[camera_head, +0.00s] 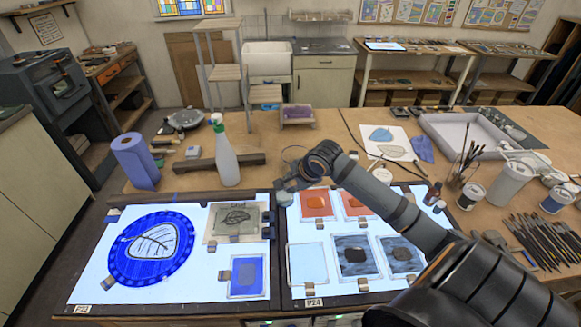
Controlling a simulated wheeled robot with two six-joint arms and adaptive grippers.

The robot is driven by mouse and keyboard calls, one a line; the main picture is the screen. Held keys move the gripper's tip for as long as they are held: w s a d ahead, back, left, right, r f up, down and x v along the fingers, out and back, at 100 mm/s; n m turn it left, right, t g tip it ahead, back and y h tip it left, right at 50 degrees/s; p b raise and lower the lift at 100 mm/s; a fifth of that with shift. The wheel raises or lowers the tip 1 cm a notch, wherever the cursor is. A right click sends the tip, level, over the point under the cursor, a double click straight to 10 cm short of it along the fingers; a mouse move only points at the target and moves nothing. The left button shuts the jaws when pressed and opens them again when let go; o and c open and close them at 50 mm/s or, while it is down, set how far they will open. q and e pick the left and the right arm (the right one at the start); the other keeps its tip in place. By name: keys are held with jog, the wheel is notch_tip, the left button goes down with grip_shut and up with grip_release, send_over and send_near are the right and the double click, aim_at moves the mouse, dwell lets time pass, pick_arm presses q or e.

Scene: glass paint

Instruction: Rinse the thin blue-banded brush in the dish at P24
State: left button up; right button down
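My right arm comes in from the lower right, and its gripper (287,184) hangs over the back left of the right light panel (345,285). Its fingers are too small and dark to tell whether they are open or hold anything. A small pale round container (285,199) is just below it; I cannot tell whether they touch. The P24 label (314,302) is on that panel's front edge. I cannot clearly make out a rinsing dish. Brushes stand in a jar (462,172) and lie in a row (545,243) at the right; no blue band is discernible. My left gripper is not in view.
The left light panel (90,275) holds a blue plate (125,265) and glass squares. A spray bottle (225,160) and blue paper roll (135,162) stand behind it. Glass squares cover much of the right panel. A grey tray (435,125) and white containers (510,183) are at the right.

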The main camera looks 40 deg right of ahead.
notch_tip(320, 180, up, 3)
jog(key=m+t+p, duration=0.1)
jog(key=m, duration=0.3)
jog(key=shift+f+p, duration=0.1)
jog(key=shift+p, duration=0.25)
jog(key=shift+w+f, duration=0.15)
jog(key=shift+f, duration=0.5)
notch_tip(320, 180, down, 4)
jog(key=shift+f, duration=0.2)
jog(key=shift+w+d+f+b, duration=0.3)
jog(key=shift+w+f+b, duration=0.2)
jog(key=shift+f, duration=0.25)
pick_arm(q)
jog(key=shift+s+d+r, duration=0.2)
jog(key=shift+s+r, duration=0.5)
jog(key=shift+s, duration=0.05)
pick_arm(e)
jog(key=shift+w+d+f, duration=0.3)
jog(key=shift+w+f, duration=0.15)
jog(key=shift+f, duration=0.1)
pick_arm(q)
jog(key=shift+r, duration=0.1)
pick_arm(e)
jog(key=shift+a, duration=0.1)
